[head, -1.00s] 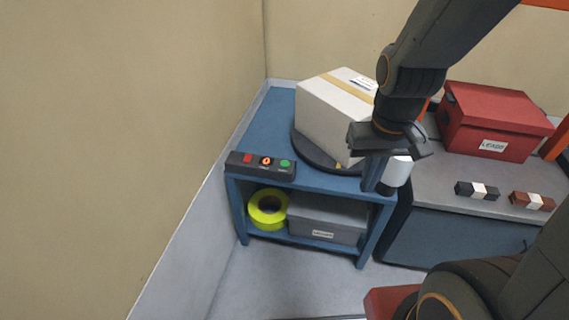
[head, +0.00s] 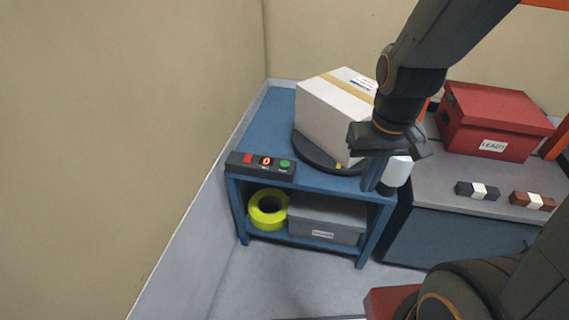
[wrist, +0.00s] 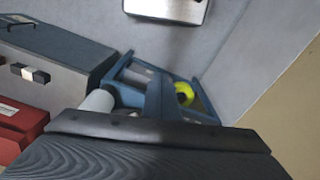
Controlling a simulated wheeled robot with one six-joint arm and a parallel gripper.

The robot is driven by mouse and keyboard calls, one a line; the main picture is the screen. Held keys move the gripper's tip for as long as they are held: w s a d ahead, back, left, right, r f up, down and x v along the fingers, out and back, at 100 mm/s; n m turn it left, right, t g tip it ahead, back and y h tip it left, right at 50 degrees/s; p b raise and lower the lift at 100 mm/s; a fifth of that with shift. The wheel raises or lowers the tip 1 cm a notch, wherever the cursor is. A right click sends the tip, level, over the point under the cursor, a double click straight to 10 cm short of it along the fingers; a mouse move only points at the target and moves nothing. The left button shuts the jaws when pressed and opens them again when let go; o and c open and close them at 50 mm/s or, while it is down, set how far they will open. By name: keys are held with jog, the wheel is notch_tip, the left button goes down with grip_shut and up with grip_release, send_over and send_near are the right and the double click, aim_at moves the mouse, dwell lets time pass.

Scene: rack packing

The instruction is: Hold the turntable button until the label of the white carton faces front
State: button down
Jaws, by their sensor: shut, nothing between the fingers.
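The white carton (head: 328,118) sits on the dark round turntable (head: 310,157) on top of the blue cart, turned at an angle. A tan tape strip crosses its top, and a small printed label shows at the top's back right. No label shows on its visible side faces; my arm hides its right part. The button box (head: 260,165) on the cart's front left has a red button (head: 248,158), a lit display reading 0, and a green button (head: 285,164). My gripper (head: 371,186) is shut and empty at the cart's front right, away from the box. The wrist view shows it too (wrist: 154,86).
A white cylinder (head: 397,171) is close right of my gripper. A red box (head: 492,118) stands on the grey bench at right, with two small banded blocks in front. A yellow roll (head: 268,222) and a grey box (head: 325,235) are on the cart's lower shelf. A wall bounds the left.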

dwell(0.3)
jog(key=n+t+y, duration=0.4)
jog(key=n+t, duration=0.3)
jog(key=n, duration=0.7)
send_over(286, 165)
notch_tip(286, 165, down, 15)
jog(key=shift+r+b, duration=0.2)
jog(key=shift+b, duration=0.25)
jog(key=shift+s+d+f, duration=0.1)
jog(key=shift+f, duration=0.05)
jog(key=shift+f+b, duration=2.85)
jog(key=shift+f, duration=1.45)
jog(key=shift+f, duration=0.35)
